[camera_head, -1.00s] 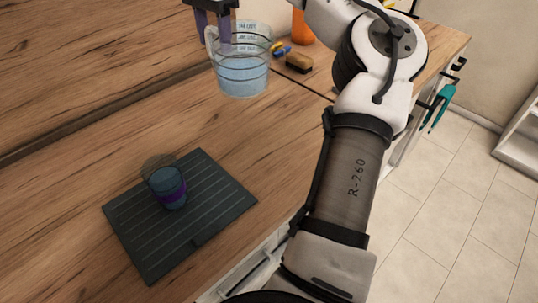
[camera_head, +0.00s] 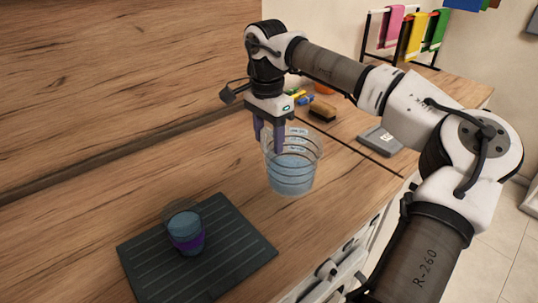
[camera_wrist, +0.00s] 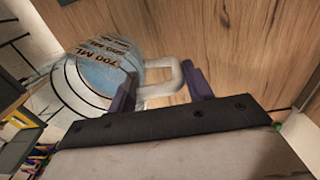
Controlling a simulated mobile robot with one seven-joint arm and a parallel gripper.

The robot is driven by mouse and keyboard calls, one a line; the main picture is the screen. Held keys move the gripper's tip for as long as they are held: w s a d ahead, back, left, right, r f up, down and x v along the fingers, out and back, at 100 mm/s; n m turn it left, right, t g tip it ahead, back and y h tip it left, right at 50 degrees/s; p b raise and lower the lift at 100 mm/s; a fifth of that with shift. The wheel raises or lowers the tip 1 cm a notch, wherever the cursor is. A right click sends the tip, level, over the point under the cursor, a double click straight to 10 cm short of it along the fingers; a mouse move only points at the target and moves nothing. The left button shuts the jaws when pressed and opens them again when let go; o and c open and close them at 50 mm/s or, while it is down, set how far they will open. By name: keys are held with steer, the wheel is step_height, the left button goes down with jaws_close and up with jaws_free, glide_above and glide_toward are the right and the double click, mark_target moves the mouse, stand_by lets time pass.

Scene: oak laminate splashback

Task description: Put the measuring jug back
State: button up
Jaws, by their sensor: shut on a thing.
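The measuring jug (camera_head: 292,178) is clear with dark rings and pale blue contents. It is upright over the counter, right of the dark mat; whether its base touches the counter is unclear. In the wrist view the jug (camera_wrist: 85,75) shows printed ML marks, and its handle lies between my fingers. My gripper (camera_head: 268,138) points down and is shut on the handle; it also shows in the wrist view (camera_wrist: 160,90).
A cup (camera_head: 186,232) with blue contents and a purple band stands on the dark ridged mat (camera_head: 235,270). Behind the jug are a brush (camera_head: 322,110), small coloured items and a grey scale-like device (camera_head: 380,140). A towel rack (camera_head: 408,40) stands at the back right.

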steer(key=shift+f+p, duration=0.35)
steer(key=shift+f, duration=2.55)
steer(key=shift+f, duration=0.2)
steer(key=o, duration=1.5)
step_height(320, 180, up, 12)
steer(key=shift+w+a+r+b, duration=0.1)
steer(key=shift+a+r+b, duration=0.1)
steer(key=shift+b, duration=0.45)
